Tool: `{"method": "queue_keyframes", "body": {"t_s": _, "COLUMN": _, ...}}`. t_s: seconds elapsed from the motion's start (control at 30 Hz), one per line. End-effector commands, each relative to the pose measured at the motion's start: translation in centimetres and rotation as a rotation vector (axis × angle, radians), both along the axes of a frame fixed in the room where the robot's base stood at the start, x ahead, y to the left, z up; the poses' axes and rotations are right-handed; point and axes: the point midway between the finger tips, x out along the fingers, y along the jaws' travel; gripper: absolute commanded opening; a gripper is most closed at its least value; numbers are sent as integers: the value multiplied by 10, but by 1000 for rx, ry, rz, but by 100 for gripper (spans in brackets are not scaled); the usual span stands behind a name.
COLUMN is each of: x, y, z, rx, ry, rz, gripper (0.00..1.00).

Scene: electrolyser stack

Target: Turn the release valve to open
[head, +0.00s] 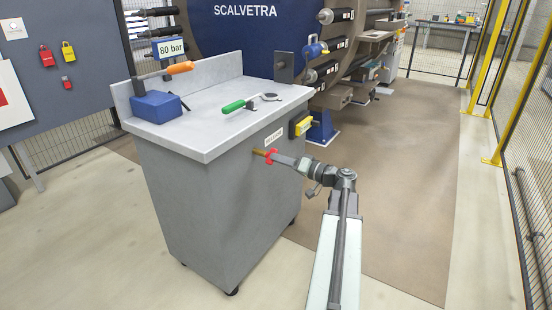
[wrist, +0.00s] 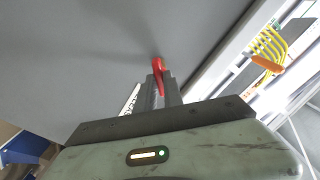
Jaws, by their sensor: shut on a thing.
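The release valve has a red handle (head: 271,156) on a short brass stub (head: 258,152) on the side of the grey cabinet, below a small white label (head: 273,137). My gripper (head: 276,159) reaches it from the right and is shut on the red handle. In the wrist view the red handle (wrist: 158,67) stands up between the two fingers of my gripper (wrist: 161,88), against the grey cabinet side. The fingers hide part of the handle, and the valve's inner position cannot be seen.
The grey cabinet (head: 205,205) carries a blue box (head: 156,107) with an orange-handled lever, and a green-handled tool (head: 234,107). Open floor (head: 405,190) lies to the right, bounded by yellow-posted fencing (head: 503,100).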

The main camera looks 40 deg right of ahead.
Motion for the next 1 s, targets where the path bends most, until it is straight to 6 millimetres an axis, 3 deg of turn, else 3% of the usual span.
{"method": "queue_keyframes", "body": {"t_s": 0.23, "x": -1, "y": 1, "z": -1, "rx": -31, "ry": -5, "rz": 1, "gripper": 0}}
{"method": "queue_keyframes", "body": {"t_s": 0.5, "x": 0, "y": 1, "z": -1, "rx": -375, "ry": -90, "rz": 3, "gripper": 0}}
{"method": "queue_keyframes", "body": {"t_s": 0.8, "x": 0, "y": 1, "z": -1, "rx": -410, "ry": -99, "rz": 3, "gripper": 0}}
{"method": "queue_keyframes", "body": {"t_s": 1.0, "x": 0, "y": 1, "z": -1, "rx": -698, "ry": -170, "rz": 3, "gripper": 0}}
